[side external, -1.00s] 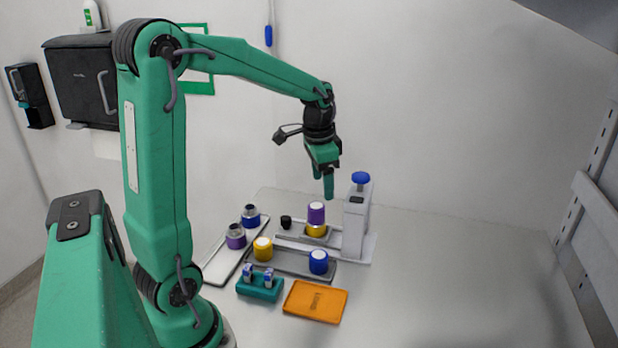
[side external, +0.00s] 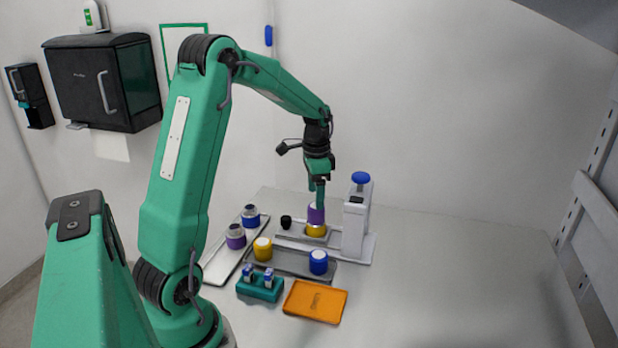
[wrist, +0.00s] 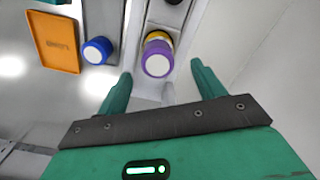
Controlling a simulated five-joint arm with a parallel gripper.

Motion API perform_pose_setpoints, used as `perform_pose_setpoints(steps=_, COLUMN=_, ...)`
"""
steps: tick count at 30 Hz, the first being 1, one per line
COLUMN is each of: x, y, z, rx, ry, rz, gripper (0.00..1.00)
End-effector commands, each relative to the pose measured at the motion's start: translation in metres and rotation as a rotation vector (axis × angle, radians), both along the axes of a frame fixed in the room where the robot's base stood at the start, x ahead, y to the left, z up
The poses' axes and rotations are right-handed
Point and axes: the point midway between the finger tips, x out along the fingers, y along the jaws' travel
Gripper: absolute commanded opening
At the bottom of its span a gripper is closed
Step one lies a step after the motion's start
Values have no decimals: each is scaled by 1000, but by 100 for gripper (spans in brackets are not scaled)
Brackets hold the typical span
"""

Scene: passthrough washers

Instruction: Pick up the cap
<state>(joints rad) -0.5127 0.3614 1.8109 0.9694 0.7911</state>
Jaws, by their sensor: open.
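A purple cap (side external: 316,215) with a white top sits on a yellow piece (side external: 316,231) at the press-like fixture. In the wrist view the purple cap (wrist: 157,60) shows between the finger ends. My gripper (side external: 317,195) is open and empty, pointing down over the purple cap, with its fingertips close to the cap's top. The side view does not show clearly whether the fingers reach down beside it.
The white fixture (side external: 356,220) with a blue knob stands just right of my gripper. A pale tray (side external: 218,268) holds purple and blue jars. A teal rack (side external: 260,288) and an orange tray (side external: 315,301) lie in front. The table's right is clear.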

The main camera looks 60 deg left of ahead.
Motion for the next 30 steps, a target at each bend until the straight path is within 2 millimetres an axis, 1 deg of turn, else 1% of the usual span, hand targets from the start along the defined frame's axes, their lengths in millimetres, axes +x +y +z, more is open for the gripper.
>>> perform_pose_setpoints(steps=3, x=0, y=0, z=-7, rx=-1, ry=1, rz=0, gripper=68)
perform_pose_setpoints(steps=11, x=0, y=-1, z=-11, rx=-1, ry=1, rz=0, gripper=68)
perform_pose_setpoints(steps=14, x=-1, y=-2, z=-19, rx=-1, ry=2, rz=0, gripper=68)
perform_pose_setpoints(steps=21, x=-2, y=-4, z=-46, rx=-1, ry=2, rz=0, gripper=68)
perform_pose_setpoints(steps=24, x=-2, y=-4, z=-55, rx=-1, ry=2, rz=0, gripper=68)
perform_pose_setpoints(steps=30, x=-1, y=-3, z=-60, rx=0, ry=0, rz=0, gripper=68)
